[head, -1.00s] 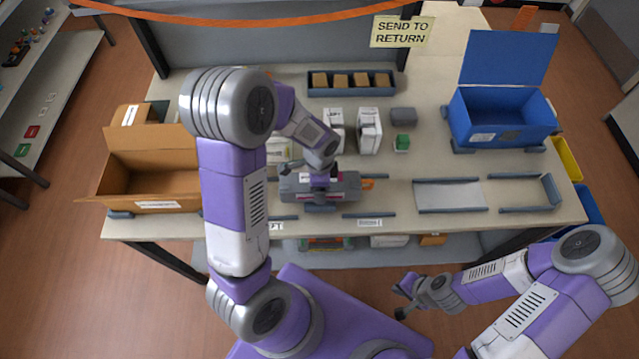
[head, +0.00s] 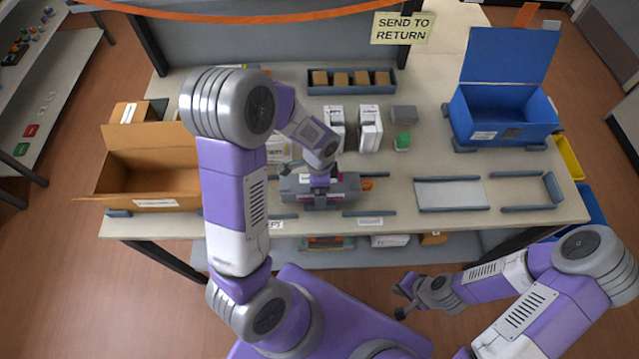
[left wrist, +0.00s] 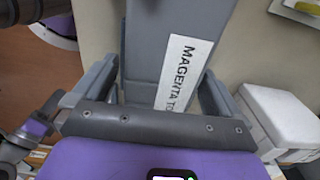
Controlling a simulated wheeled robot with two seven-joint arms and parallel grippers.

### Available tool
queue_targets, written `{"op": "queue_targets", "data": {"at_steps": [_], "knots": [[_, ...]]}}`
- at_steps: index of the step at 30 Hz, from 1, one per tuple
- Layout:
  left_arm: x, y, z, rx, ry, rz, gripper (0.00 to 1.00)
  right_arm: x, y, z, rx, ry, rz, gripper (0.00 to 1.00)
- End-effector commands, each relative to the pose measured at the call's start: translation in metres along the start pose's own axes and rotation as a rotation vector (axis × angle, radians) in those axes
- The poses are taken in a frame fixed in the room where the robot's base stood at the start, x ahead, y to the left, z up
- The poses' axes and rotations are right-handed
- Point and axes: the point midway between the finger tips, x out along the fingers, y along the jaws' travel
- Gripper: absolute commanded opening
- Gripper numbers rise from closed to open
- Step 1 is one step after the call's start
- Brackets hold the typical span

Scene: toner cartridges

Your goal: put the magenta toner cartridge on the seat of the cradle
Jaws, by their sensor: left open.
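The magenta toner cartridge (head: 345,190) is a long dark grey block lying level at the table's front middle. In the left wrist view the cartridge (left wrist: 140,45) shows a white label starting "MAGENTA TO". My left gripper (head: 321,184) is over its middle, pointing down. Its fingers (left wrist: 155,90) stand open on either side of the cartridge. The cradle seems to be the low grey piece under the cartridge, mostly hidden; I cannot tell exactly how the cartridge meets its seat. My right gripper (head: 402,301) is open and empty, in front of the table.
An open cardboard box (head: 150,178) stands left, a blue lidded bin (head: 500,115) back right. A pale railed mat (head: 448,195) lies right.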

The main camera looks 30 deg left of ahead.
Motion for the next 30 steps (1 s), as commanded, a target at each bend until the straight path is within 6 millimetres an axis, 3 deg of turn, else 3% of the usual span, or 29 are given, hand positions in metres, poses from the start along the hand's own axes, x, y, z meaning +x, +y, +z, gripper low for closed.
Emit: {"op": "queue_targets", "data": {"at_steps": [7, 15, 21, 30], "knots": [[-0.020, -0.001, 0.000, 0.000, 0.001, -0.002, 0.99, -0.014, -0.005, 0.001, 0.000, 0.000, 0.000, 0.00], [-0.083, -0.001, -0.001, 0.000, 0.004, -0.005, 0.99, -0.025, -0.009, 0.001, 0.000, 0.000, 0.000, 0.00], [-0.117, -0.001, 0.000, 0.000, 0.002, -0.002, 0.99, -0.031, -0.012, 0.001, 0.000, 0.000, 0.000, 0.00], [-0.133, 0.000, 0.000, 0.000, 0.000, 0.000, 0.99, -0.033, -0.012, 0.002, 0.000, 0.000, 0.000, 0.00]]}}
